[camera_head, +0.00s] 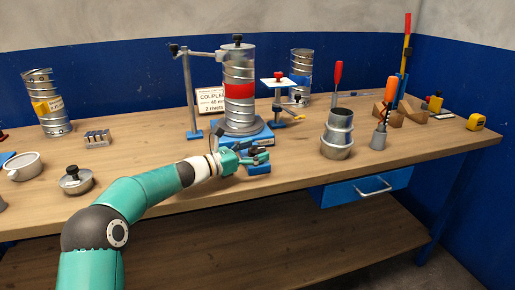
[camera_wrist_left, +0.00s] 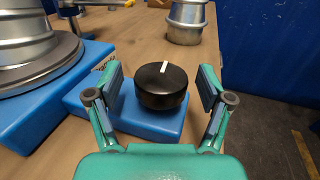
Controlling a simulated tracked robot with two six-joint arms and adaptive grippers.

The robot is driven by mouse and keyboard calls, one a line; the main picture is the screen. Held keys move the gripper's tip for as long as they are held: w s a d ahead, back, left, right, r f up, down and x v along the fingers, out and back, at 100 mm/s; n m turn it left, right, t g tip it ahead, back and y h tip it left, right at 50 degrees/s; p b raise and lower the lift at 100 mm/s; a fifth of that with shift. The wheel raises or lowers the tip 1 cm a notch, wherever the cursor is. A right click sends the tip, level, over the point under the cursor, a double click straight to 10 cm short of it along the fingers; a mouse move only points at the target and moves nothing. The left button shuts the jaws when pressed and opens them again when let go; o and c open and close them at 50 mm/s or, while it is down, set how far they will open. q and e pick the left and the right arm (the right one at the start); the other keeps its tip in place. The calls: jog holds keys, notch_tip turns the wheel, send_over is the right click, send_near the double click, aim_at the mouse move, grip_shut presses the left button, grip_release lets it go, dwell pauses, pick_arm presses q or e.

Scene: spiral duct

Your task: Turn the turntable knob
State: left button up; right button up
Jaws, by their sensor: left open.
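The turntable knob (camera_wrist_left: 161,86) is a black round knob with a white pointer line, on a blue block in the left wrist view. The line points up and slightly right in that view. My left gripper (camera_wrist_left: 163,88) is open, with one finger on each side of the knob and gaps on both sides. In the head view my left gripper (camera_head: 254,157) is at the front of the turntable and hides the knob. The turntable (camera_head: 243,126) carries a spiral duct (camera_head: 239,72) with a red band, standing upright on a blue base (camera_head: 262,138). My right gripper is not seen.
A stepped metal coupler (camera_head: 337,134) stands right of the gripper. A post stand (camera_head: 190,95) rises behind it on the left. A lidded pot (camera_head: 76,180) lies at the left. A blue drawer (camera_head: 362,188) hangs below the bench's front edge.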

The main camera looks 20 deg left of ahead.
pick_arm(q)
jog(key=shift+w+d, duration=0.4)
